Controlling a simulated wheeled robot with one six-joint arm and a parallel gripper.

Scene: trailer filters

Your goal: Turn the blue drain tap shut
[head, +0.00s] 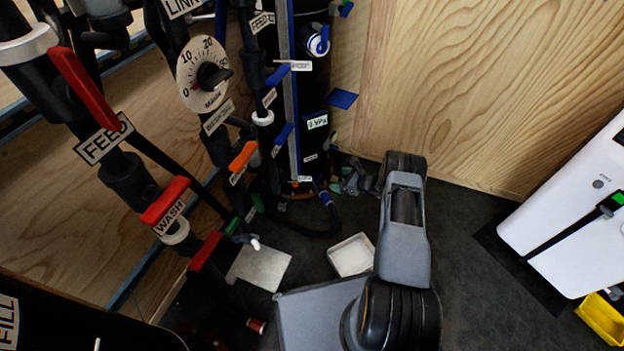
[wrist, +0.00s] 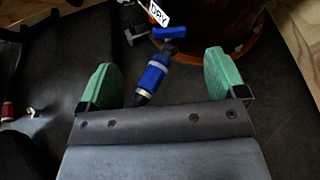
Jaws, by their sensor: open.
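In the wrist view a small blue tap handle (wrist: 168,33) shows at the foot of a dark, brownish round vessel, just under a white label that seems to read "DRY". A blue fitting (wrist: 152,76) with metal collars runs from it towards me. My gripper (wrist: 162,78) is open, with green finger pads wide apart on either side of the fitting and nothing held. The tap handle lies beyond the fingertips. In the head view a blue fitting (head: 325,198) shows on the hose near the floor. My arm hides part of the gripper there.
Pipes with red, orange, green and blue handles stand at left, including a red WASH handle (head: 165,201). A white tray (head: 351,255) and a pale plate (head: 258,267) lie on the dark floor. A wooden wall (head: 480,80) stands behind, and a white cabinet (head: 575,215) at right.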

